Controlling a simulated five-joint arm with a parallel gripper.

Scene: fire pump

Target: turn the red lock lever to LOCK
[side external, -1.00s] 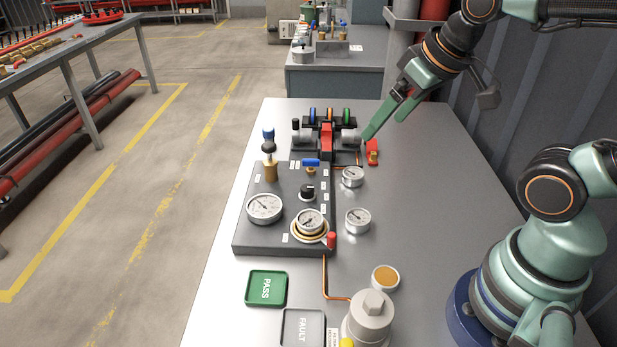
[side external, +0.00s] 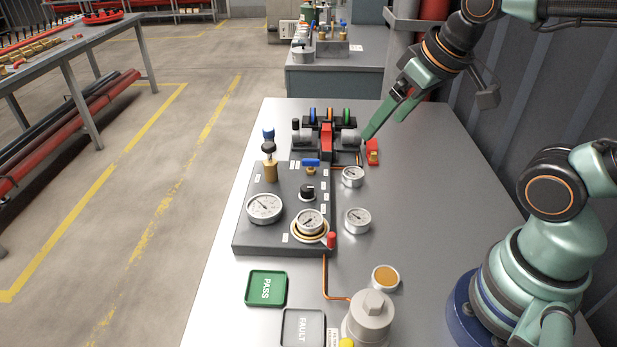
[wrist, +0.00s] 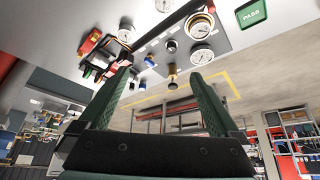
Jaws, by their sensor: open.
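A small red piece with a brass-coloured part (side external: 372,153) stands on the bench just right of the pump fixture; it looks like the lock lever, but its markings are too small to read. In the wrist view a red piece (wrist: 89,42) shows at the upper left, beyond the left finger. My gripper (side external: 385,126) has green fingers and is open, just above and behind the red piece, with no clear contact. In the wrist view the gripper (wrist: 158,75) has its fingers wide apart with nothing between them.
The pump fixture (side external: 326,140) with coloured rings stands left of the gripper. A dark gauge panel (side external: 285,215) with a red-tipped knob (side external: 331,240) lies nearer. Loose gauges (side external: 357,221) stand beside it. The bench's right side (side external: 440,170) is clear.

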